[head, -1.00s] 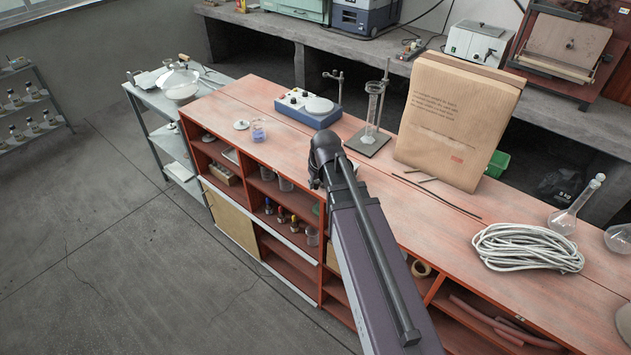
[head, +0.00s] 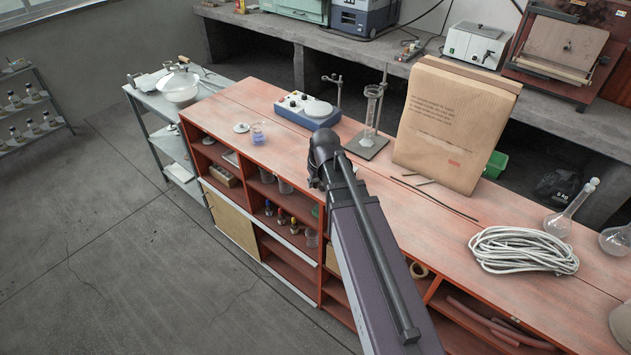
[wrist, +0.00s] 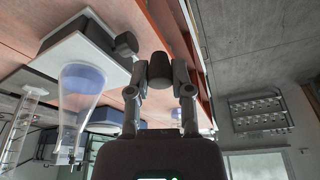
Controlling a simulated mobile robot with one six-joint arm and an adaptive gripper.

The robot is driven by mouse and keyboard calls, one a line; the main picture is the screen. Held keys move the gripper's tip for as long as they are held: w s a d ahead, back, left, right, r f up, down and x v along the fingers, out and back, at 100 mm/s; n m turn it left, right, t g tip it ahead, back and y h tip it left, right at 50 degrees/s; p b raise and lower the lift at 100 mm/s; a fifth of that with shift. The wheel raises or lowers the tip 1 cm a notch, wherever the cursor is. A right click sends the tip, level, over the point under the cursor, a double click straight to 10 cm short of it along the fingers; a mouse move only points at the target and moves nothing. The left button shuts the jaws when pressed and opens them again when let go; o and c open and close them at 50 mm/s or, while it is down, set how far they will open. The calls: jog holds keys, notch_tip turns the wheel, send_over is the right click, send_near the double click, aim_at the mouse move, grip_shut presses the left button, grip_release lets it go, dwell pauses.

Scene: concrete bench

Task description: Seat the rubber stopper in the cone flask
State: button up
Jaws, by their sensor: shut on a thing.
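My gripper (wrist: 160,78) is shut on a dark, roughly cylindrical rubber stopper (wrist: 160,68), which shows between the two fingers in the wrist view. That view is upside down. The clear cone flask (wrist: 78,103), with blue-violet liquid in its base, is left of the stopper there. It appears to stand on the white top of a dark box-shaped device (wrist: 70,38), its neck pointing down the picture. The stopper is apart from the flask's mouth. In the head view my arm hides the gripper and stopper. A small vessel with blue liquid (head: 258,134) shows there; I cannot tell whether it is this flask.
On the bench stand a blue device with a white plate (head: 308,108), a glass cylinder on a stand (head: 371,110) and a large brown package (head: 450,125). Coiled rope (head: 522,250) and round flasks (head: 568,210) are at the right. A small white disc (head: 241,128) lies at the left.

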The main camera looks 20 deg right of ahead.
jog(key=shift+r+p, duration=0.3)
jog(key=shift+r, duration=0.15)
jog(key=shift+a, duration=0.1)
